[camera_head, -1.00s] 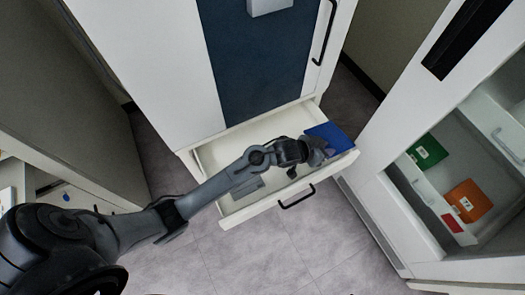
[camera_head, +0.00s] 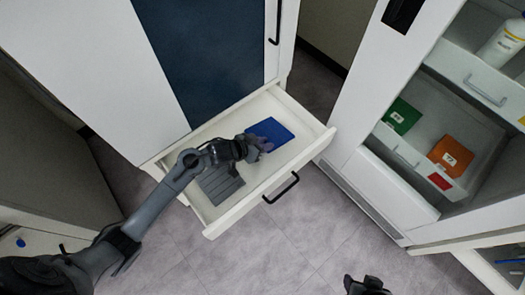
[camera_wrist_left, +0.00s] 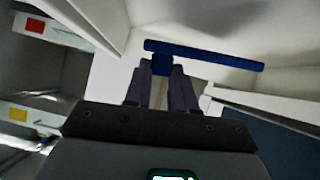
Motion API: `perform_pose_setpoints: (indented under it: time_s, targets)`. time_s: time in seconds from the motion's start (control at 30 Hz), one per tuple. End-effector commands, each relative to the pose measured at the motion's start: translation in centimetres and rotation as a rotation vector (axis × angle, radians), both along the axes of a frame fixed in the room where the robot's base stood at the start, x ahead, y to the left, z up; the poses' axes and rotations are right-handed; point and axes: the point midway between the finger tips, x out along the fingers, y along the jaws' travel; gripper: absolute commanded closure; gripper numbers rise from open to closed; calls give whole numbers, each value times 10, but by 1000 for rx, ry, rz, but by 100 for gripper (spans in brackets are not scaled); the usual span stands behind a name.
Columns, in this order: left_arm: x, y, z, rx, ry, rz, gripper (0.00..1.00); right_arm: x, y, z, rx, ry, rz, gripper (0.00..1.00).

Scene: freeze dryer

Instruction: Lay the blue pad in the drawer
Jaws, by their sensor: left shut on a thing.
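The blue pad (camera_head: 271,132) is over the inside of the pulled-out white drawer (camera_head: 232,214), toward its right half. My left gripper (camera_head: 262,146) is shut on the pad's near left edge. In the left wrist view the pad (camera_wrist_left: 215,57) shows nearly edge-on, as a thin blue bar at the tips of the left gripper's fingers (camera_wrist_left: 161,75). Whether the pad touches the drawer floor I cannot tell. A dark end of my right gripper (camera_head: 366,286) shows at the bottom edge; its jaws are unclear.
The drawer has a dark handle (camera_head: 281,188) and sits below a white cabinet with a blue door panel (camera_head: 205,55). A dark grey patch (camera_head: 220,183) lies in the drawer. An open cabinet at right holds green (camera_head: 401,115) and orange (camera_head: 450,156) pads and a bottle (camera_head: 503,42).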

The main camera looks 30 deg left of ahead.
Motion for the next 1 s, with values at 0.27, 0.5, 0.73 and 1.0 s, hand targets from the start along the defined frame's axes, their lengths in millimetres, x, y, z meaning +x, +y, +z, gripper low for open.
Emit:
perform_pose_setpoints:
  time_s: [0.27,0.5,0.73,1.0]
  targets:
    - [-1,3,-19,0,0,0,100,0,-1,-15,-2,0,1,49]
    - [-1,3,-43,1,1,1,100,0,-3,-34,-11,1,6,49]
    - [-1,2,-41,1,-1,0,100,0,-3,-32,-12,1,7,49]
    - [-1,2,-45,1,0,-1,66,0,-2,-31,-9,1,4,49]
